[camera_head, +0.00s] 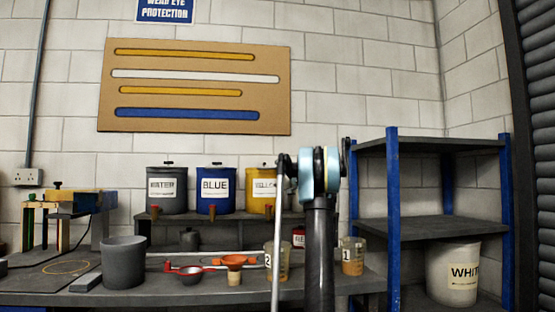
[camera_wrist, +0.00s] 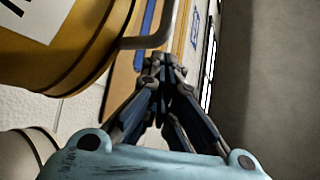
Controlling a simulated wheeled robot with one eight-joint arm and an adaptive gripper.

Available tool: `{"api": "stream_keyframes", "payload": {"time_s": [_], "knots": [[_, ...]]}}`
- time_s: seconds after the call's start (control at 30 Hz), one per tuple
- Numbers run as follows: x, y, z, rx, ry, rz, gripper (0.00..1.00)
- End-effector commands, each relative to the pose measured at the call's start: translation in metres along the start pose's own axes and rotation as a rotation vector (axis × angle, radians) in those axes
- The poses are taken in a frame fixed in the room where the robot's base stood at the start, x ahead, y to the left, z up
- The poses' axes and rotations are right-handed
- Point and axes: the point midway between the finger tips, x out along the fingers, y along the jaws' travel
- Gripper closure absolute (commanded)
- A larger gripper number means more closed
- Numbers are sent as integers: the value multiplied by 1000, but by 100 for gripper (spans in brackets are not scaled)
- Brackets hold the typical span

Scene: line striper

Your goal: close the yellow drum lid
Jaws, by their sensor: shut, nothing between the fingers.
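The yellow drum (camera_head: 260,190) stands on the raised shelf, right of the blue drum. My arm hides its right part, and whether its lid is open or shut cannot be told from the head view. In the wrist view the yellow drum (camera_wrist: 55,45) fills the upper left, tilted in the picture, with a dark band along its rim. A grey bent bar (camera_wrist: 152,36) passes beside the drum. My gripper (camera_wrist: 160,68) is shut and empty, its fingertips just under this bar. Contact between them cannot be told. My gripper is hidden in the head view.
The blue drum (camera_head: 215,192) and the water drum (camera_head: 167,190) stand to the left. A blue-post shelf (camera_head: 393,220) stands at right.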

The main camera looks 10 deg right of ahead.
Motion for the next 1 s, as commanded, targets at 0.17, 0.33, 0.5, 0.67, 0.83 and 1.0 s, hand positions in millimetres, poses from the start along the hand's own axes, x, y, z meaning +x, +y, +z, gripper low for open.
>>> {"api": "stream_keyframes", "payload": {"time_s": [0.17, 0.33, 0.5, 0.67, 0.83, 1.0], "knots": [[-12, 8, 8, -1, 1, 1, 100], [-17, 12, 13, -2, -2, 2, 100], [-19, 14, 15, -2, -5, 3, 100], [-18, 14, 16, -1, -6, 2, 100], [-18, 14, 17, -1, -7, 1, 100], [-28, 14, 16, -2, -6, 1, 100]]}}
